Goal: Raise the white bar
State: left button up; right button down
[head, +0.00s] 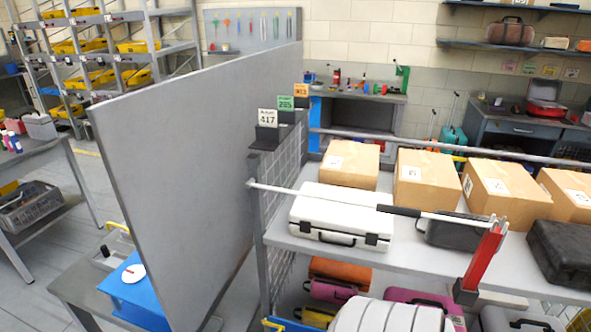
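The white bar (320,197) runs across the front of a shelf, above the goods on it. It has a black sleeve (398,211) near its middle. Its left end is at the shelf's left post, and its right end appears to meet the forked top of a red post (482,260) with a black foot. I cannot tell whether it rests in the fork. Neither of my grippers shows in the head view.
The shelf (280,240) holds a white case (335,214), dark cases (565,250) and several cardboard boxes (428,180). Another pale rail (400,141) runs behind the boxes.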

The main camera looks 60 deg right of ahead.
aim_at(379, 208)
jog(key=u, duration=0.6)
jog(key=k, duration=1.05)
jog(key=z, duration=1.4)
jog(key=i, duration=0.5)
jog(key=z, duration=0.05)
